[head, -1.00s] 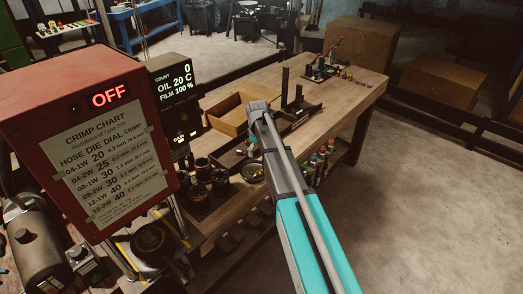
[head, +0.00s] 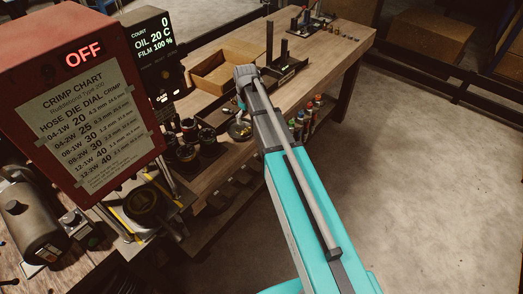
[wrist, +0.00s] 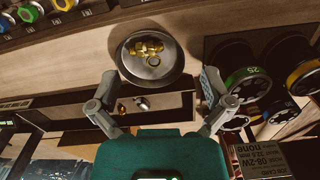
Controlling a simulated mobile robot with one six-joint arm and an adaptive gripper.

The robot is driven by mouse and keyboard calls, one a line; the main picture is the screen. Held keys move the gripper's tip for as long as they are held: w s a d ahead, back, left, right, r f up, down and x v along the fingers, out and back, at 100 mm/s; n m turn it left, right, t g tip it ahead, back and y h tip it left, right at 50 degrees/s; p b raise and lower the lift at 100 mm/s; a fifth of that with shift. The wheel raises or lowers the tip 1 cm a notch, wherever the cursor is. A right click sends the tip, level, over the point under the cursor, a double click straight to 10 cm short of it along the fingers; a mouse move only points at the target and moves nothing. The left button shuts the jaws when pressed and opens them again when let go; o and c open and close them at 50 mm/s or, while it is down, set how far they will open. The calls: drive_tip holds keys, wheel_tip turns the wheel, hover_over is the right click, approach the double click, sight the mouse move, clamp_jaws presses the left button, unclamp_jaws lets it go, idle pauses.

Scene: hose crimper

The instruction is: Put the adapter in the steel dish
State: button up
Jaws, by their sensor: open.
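The steel dish (wrist: 130,72) is a round shallow bowl at the top middle of the wrist view. It also shows beside my arm in the head view (head: 240,131). A brass fitting (wrist: 147,48), which looks like the adapter, lies inside the dish with a small ring (wrist: 153,61). I cannot be sure which piece is the adapter. My gripper (wrist: 159,80) is open and empty, its two fingers spread on either side of the dish's near edge. Touching contact cannot be told. In the head view my arm hides most of the gripper.
A small silver part (wrist: 142,103) and a brass piece (wrist: 122,108) lie just below the dish in the wrist view. Dark dies with coloured rings (wrist: 247,87) stand close on the right. An open cardboard box (head: 226,74) sits on the bench (head: 330,52).

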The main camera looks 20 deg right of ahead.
drive_tip(key=s+m, duration=0.5)
drive_tip(key=s, duration=1.6)
drive_tip(key=shift+s+m, duration=0.3)
drive_tip(key=shift+s, duration=0.05)
